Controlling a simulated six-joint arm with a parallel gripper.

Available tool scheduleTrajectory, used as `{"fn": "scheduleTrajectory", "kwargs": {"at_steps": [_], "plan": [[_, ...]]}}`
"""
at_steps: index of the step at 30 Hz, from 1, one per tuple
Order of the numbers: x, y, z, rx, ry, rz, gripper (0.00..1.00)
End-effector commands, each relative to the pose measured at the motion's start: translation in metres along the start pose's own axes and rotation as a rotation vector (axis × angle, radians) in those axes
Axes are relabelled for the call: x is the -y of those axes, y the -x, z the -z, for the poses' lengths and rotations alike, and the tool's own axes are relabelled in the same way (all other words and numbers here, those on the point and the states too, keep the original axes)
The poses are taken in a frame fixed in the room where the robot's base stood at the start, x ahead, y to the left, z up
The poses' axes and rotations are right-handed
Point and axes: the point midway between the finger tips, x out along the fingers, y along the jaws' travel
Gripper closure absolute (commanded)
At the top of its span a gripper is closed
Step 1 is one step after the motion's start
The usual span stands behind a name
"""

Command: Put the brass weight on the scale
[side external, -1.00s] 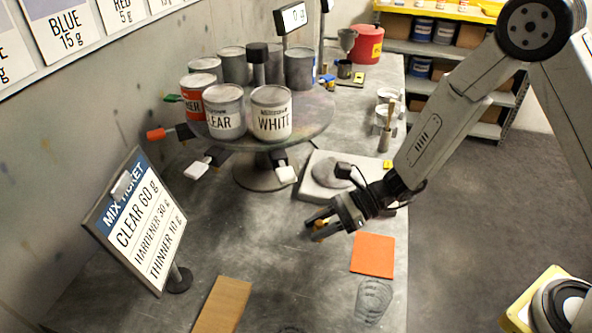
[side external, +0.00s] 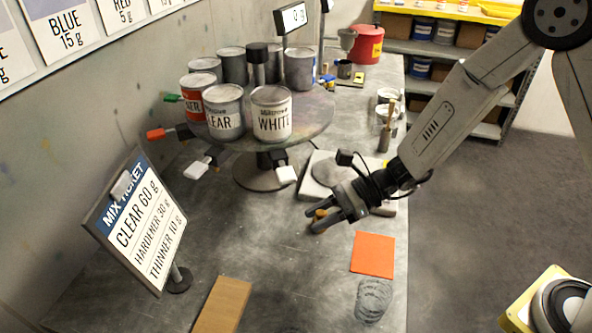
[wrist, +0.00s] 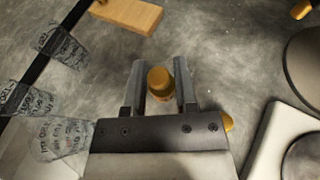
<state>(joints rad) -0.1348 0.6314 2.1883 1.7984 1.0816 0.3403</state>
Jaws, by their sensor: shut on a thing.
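The brass weight (wrist: 160,82) is a small golden cylinder between the two fingers of my gripper (wrist: 161,85) in the wrist view. My gripper (side external: 318,219) is shut on it, low over the bench in the side view, where the weight (side external: 321,213) is mostly hidden by the fingers. I cannot tell whether it touches the bench. The scale (side external: 310,187) is a pale box with a round grey pan, behind my gripper and partly hidden by my arm. Its corner also shows at the right of the wrist view (wrist: 262,150). Its display (side external: 294,17) reads 0 g.
A round stand (side external: 318,120) with several paint cans rises behind the bench area. An orange square (side external: 373,254), clear cups (side external: 373,300) and a wooden block (side external: 223,305) lie in front. A mix ticket sign (side external: 138,225) stands at left. The bench between sign and gripper is clear.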

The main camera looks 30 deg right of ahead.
Motion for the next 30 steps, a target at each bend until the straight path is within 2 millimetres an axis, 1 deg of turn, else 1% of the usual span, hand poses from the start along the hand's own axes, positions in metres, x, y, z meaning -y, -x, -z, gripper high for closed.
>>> {"fn": "scheduleTrajectory", "kwargs": {"at_steps": [5, 8, 11, 14, 18, 24, 27, 30], "plan": [[0.005, 0.007, -0.001, 0.001, -0.007, 0.02, 1.0], [0.012, 0.017, -0.002, 0.001, -0.018, 0.049, 1.0], [0.021, 0.033, -0.002, 0.0, -0.036, 0.094, 1.0], [0.033, 0.055, -0.002, -0.001, -0.06, 0.153, 1.0], [0.049, 0.091, -0.002, -0.001, -0.1, 0.249, 1.0], [0.064, 0.143, 0.0, -0.002, -0.157, 0.385, 1.0], [0.068, 0.163, 0.001, -0.001, -0.18, 0.437, 1.0], [0.071, 0.177, 0.002, -0.001, -0.196, 0.474, 1.0]]}}
